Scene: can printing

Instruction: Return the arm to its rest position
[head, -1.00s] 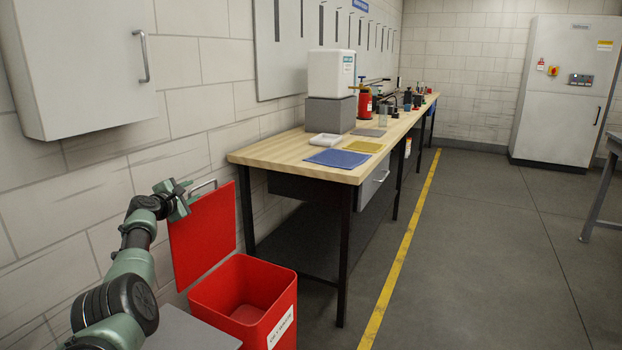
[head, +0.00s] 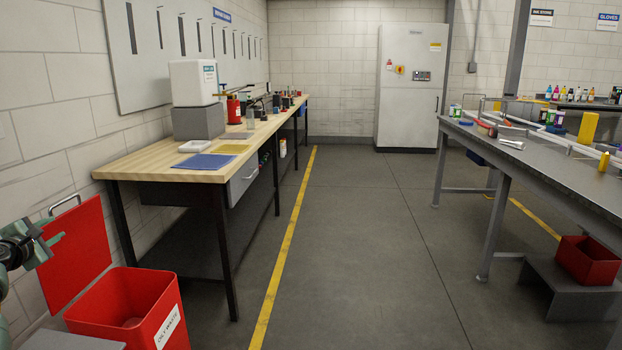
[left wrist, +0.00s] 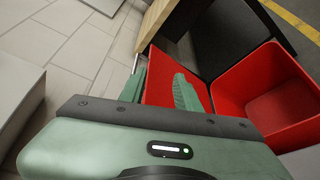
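My left gripper (head: 50,243) is at the left edge of the head view, at the left edge of the raised red lid (head: 84,252), just below the lid's metal handle (head: 66,204). In the left wrist view its two green fingers (left wrist: 162,88) stand apart with a gap between them, and the red lid (left wrist: 160,70) shows behind them. I see nothing held between the fingers; whether a finger touches the lid or handle I cannot tell. The red bin (head: 172,302), labelled oily waste, stands open below. My right gripper is not in view.
A wooden workbench (head: 140,168) runs along the left wall behind the bin. A grey metal table (head: 530,165) stands at the right, with a red box (head: 588,262) on a low stand. The floor (head: 380,260) between them is clear.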

